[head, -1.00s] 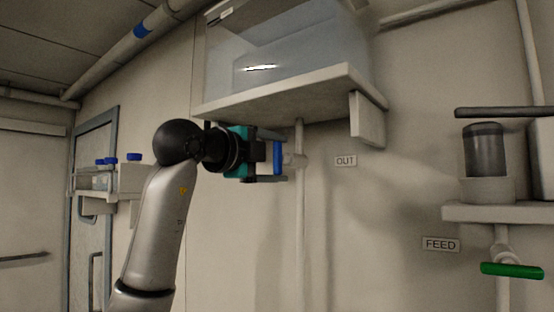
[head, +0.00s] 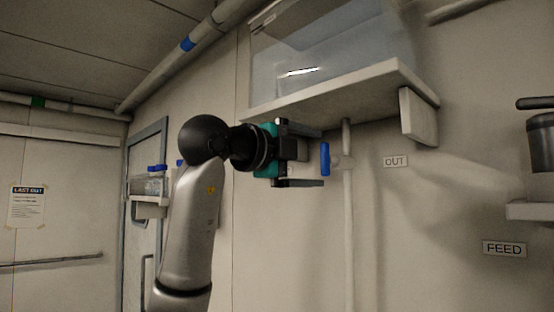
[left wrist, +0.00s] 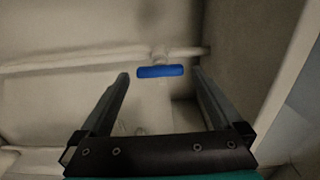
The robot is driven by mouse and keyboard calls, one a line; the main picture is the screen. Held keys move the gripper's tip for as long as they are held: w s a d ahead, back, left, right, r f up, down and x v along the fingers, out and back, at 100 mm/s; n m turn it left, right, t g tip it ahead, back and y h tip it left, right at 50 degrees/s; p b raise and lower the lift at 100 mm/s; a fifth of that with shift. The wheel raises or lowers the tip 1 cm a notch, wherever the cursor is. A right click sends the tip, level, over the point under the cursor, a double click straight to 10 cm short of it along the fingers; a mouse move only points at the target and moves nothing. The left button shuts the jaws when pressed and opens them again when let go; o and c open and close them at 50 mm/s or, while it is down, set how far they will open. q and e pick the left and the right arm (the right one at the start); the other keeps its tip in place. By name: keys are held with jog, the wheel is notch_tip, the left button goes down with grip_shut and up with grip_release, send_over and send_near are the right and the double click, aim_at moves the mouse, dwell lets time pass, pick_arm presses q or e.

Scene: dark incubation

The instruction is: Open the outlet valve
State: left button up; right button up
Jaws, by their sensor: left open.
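The outlet valve's blue handle (head: 325,158) stands upright in the head view, in front of the pale pipe (head: 348,215) below the tank shelf and left of the OUT label (head: 395,161). The handle runs parallel to the pipe. My left gripper (head: 321,158) is open, with one finger above and one below the handle. The handle is level with the fingertips. In the left wrist view the blue handle (left wrist: 160,71) lies crosswise between the tips of my left gripper (left wrist: 161,74), with a gap at each end. My right gripper is not in view.
A clear tank (head: 320,60) sits on a shelf (head: 350,92) just above the gripper, with a bracket (head: 418,115) at its right. A FEED label (head: 504,249) and a dark cylinder (head: 541,142) on a ledge are at the right. Wall below the OUT label is clear.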

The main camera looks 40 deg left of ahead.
pick_arm(q)
jog(key=s+b, duration=0.2)
jog(key=s, duration=0.9)
jog(key=shift+s+a, duration=0.15)
jog(key=shift+a, duration=0.3)
